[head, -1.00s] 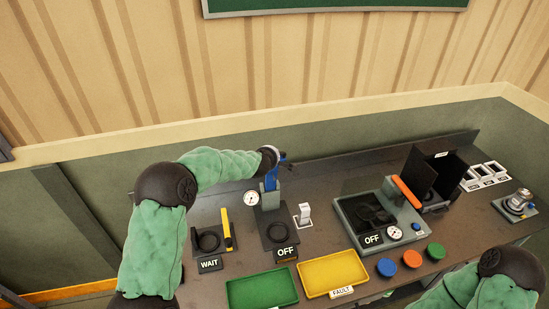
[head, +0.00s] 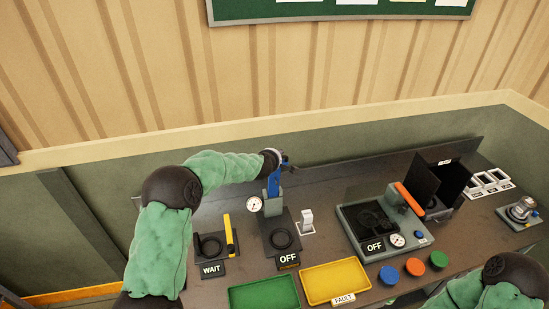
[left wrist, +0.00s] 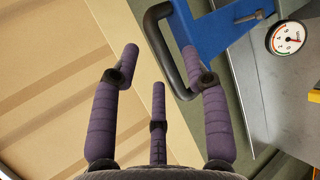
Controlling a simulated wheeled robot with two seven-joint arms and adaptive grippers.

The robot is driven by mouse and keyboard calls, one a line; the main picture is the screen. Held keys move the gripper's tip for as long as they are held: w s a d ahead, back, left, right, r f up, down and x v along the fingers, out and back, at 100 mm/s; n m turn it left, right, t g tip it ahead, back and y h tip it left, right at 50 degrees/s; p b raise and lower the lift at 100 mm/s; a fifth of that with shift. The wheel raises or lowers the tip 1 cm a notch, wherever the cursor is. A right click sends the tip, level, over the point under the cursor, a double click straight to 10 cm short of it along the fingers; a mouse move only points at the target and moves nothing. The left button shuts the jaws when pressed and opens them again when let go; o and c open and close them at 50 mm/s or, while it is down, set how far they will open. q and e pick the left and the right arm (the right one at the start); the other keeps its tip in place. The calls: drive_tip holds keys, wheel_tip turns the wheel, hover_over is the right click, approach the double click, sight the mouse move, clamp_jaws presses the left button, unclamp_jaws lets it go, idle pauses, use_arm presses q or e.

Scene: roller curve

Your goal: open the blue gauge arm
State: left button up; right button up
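The blue gauge arm (head: 274,186) stands upright on its grey post at the back of the gauge station, above a dark base with a ring and an "OFF" sign. In the left wrist view the blue arm (left wrist: 225,35) fills the upper right, with a black loop handle (left wrist: 153,30) on its side. My left gripper (head: 287,164) is at the top of the arm. Its purple-wrapped fingers (left wrist: 158,60) are spread, and the handle runs between the side fingertips, close to the right one. I cannot tell whether they touch. My right gripper is out of view; only that arm shows.
A round dial (head: 254,204) sits beside the post. A white switch (head: 306,221) is to its right and a yellow-handled "WAIT" fixture (head: 211,245) to its left. Green (head: 264,293) and yellow (head: 336,282) trays lie in front. A wall stands close behind the bench.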

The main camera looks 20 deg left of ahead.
use_arm(q)
drive_tip(key=v, duration=1.2)
idle(0.5)
